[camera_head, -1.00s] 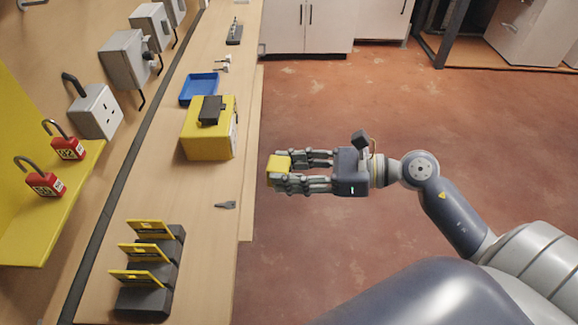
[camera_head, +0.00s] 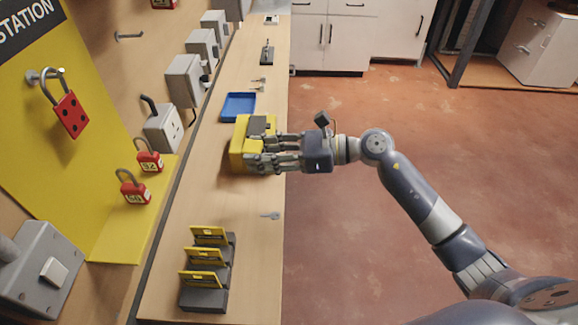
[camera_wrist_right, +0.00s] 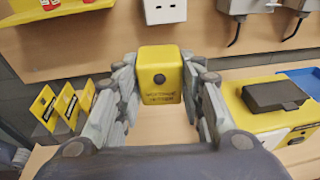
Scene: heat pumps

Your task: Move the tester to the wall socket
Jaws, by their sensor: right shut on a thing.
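The tester (camera_wrist_right: 160,75) is a small yellow block with a black round spot and dark lettering. My right gripper (camera_wrist_right: 158,88) is shut on it, with fingers on both sides in the right wrist view. In the head view my right gripper (camera_head: 250,161) is over the bench, in front of the yellow case, and its fingers largely hide the tester. The wall socket (camera_head: 163,129) is a grey box with a pale face on the wall behind the bench. It also shows at the top of the right wrist view (camera_wrist_right: 164,11), beyond the tester and apart from it. My left gripper is out of view.
A yellow case (camera_head: 239,138) with a black item on top stands close beside my right fingers. A blue tray (camera_head: 238,106) lies farther back. A black rack (camera_head: 205,297) with yellow cards and a small key (camera_head: 270,216) are nearer. Red padlocks (camera_head: 150,158) are by the yellow board.

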